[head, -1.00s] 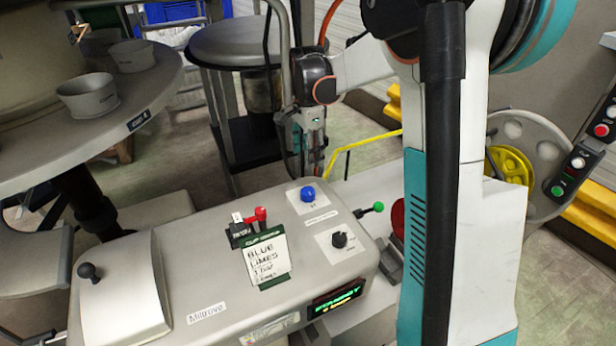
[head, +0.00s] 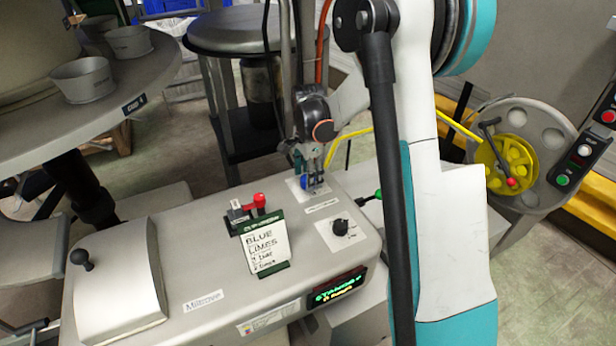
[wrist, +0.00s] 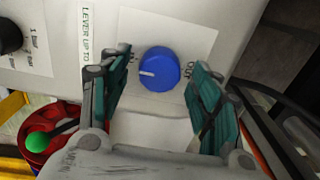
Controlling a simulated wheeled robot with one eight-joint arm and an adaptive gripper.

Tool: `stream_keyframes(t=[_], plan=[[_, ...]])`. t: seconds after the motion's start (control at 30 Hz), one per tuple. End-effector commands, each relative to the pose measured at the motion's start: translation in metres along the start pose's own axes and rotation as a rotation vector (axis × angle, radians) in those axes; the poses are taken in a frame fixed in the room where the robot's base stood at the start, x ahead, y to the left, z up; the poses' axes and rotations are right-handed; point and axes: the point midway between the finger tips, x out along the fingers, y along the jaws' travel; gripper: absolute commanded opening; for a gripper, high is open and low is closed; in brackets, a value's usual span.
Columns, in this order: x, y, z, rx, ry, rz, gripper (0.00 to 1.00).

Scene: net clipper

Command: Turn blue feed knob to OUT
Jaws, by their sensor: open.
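The blue feed knob (wrist: 159,69) is round with a white pointer line and sits on a white label plate (wrist: 190,32) on the machine's top. In the wrist view the pointer aims left, away from the "OUT" lettering at the knob's right. My gripper (wrist: 160,72) is open, its teal-padded fingers on either side of the knob with a visible gap to each. In the head view my gripper (head: 314,186) is low over the plate and partly hides the blue knob (head: 304,182). Whether the fingertips reach down around the knob is hard to tell.
A black knob (head: 340,227) is on the same panel. A red-handled lever (head: 259,201) and the "BLUE LIMES" card (head: 266,249) stand to the left. A green-tipped lever (head: 378,193) is at right, a lit display (head: 337,289) in front.

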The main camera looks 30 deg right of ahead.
Motion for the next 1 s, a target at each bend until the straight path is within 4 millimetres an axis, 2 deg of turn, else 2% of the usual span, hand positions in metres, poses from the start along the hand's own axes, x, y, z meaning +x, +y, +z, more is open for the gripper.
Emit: stream_keyframes(t=[0.3,0.37,0.5,0.8,1.0], plan=[[0.0026,0.0001,0.0000,0.000,0.000,0.000,0.58],[0.0025,0.0000,0.0000,0.000,0.000,0.000,0.46],[0.0025,0.0000,0.0000,0.000,0.000,0.000,0.15],[0.0026,0.0001,0.0000,-0.012,0.000,0.000,0.14],[0.0030,0.0000,0.0000,-0.082,0.000,0.000,0.14]])
